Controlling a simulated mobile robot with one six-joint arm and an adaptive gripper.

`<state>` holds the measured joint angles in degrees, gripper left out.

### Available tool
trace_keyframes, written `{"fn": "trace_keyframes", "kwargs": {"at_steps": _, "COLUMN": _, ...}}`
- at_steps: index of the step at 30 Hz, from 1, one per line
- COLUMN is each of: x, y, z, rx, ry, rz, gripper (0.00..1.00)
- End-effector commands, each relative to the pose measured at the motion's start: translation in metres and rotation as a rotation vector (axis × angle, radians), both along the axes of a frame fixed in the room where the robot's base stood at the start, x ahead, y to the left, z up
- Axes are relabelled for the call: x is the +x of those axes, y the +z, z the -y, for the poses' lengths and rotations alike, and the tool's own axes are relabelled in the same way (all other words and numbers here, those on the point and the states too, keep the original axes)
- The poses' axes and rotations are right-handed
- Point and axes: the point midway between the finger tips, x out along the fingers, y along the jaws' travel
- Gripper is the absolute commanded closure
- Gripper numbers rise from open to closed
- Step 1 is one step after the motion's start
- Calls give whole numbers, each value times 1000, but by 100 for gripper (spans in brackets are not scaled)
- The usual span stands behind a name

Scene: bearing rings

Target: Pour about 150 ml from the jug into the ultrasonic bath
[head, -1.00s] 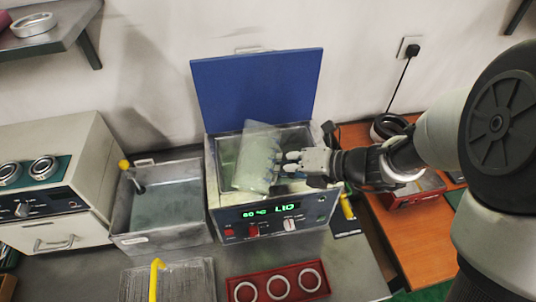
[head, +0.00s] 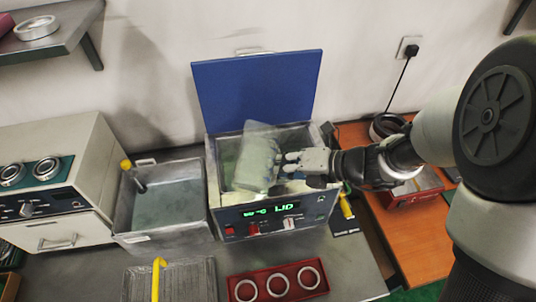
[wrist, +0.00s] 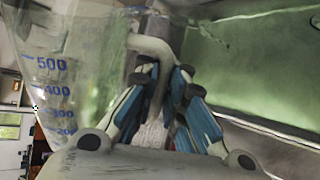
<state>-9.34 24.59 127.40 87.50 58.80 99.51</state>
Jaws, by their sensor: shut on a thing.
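The translucent jug (head: 257,158) is held tilted over the open ultrasonic bath (head: 265,219). My gripper (head: 292,163) is shut on the jug's handle from the right. In the wrist view the jug (wrist: 72,70) shows blue graduation marks from 200 to 500, and its handle (wrist: 150,45) lies between the fingers of my gripper (wrist: 168,95). The bath's blue lid stands raised at the back, and its front display reads "LID" beside a smaller number. The liquid level in the jug is hard to make out, and no stream of liquid can be told.
A metal tank (head: 165,205) with a yellow-handled tool stands left of the bath. A red tray (head: 250,275) with 3 rings and a wire basket (head: 190,280) lie in front. An orange bench (head: 420,222) with a red box is at the right.

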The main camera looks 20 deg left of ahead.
Motion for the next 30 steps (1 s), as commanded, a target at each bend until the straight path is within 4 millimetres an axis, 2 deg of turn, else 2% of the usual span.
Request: {"fn": "trace_keyframes", "kwargs": {"at_steps": 30, "x": -2, "y": 1, "z": 0, "rx": -5, "ry": 1, "rz": -64, "gripper": 100}}
